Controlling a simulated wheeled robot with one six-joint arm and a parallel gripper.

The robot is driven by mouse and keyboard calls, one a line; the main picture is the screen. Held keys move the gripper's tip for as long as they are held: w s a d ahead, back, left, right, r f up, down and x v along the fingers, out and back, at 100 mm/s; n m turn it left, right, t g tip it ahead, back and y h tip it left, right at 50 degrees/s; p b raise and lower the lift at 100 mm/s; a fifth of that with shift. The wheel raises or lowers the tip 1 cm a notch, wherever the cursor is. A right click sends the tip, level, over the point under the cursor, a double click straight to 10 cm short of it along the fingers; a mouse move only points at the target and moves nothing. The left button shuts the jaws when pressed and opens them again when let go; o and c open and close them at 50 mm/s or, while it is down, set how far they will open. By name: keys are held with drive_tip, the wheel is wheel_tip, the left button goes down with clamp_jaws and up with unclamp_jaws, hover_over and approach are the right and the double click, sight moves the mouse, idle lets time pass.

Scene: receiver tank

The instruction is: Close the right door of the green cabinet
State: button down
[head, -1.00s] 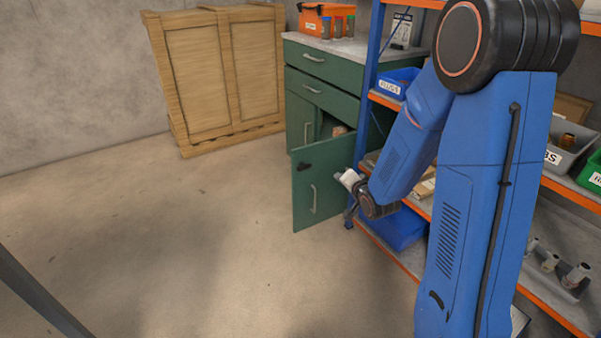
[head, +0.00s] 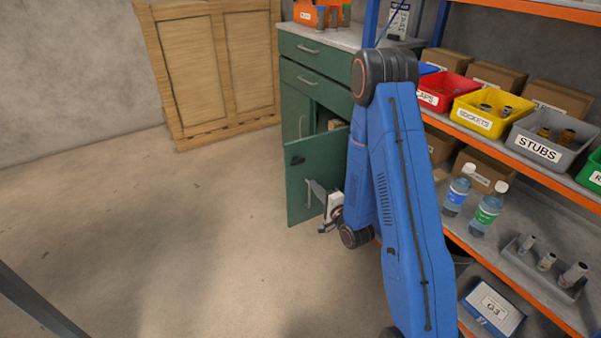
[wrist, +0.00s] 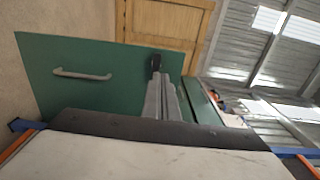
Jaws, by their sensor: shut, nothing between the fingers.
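The green cabinet (head: 318,90) stands against the back wall beside the shelf. Its right door (head: 297,207) stands open, and the dark interior shows above it. The door's outer face, with a grey bar handle (head: 308,193) and a black latch, faces the head camera. My gripper (head: 316,188) is in front of this face, near the handle. In the wrist view, the door (wrist: 105,95) fills the left, with its handle (wrist: 82,74) left of my shut, empty fingers (wrist: 163,85). The fingers point toward the black latch (wrist: 155,62); I cannot tell whether they touch the door.
A shelf unit with bins, such as the yellow one (head: 488,115), and bottles (head: 487,210) stands right of the cabinet, close to my arm. The floor (head: 150,230) at left is clear.

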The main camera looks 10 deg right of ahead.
sight(293, 163)
drive_tip(key=x, duration=1.3)
drive_tip(key=shift+w+a, duration=0.1)
drive_tip(key=shift+w, duration=0.3)
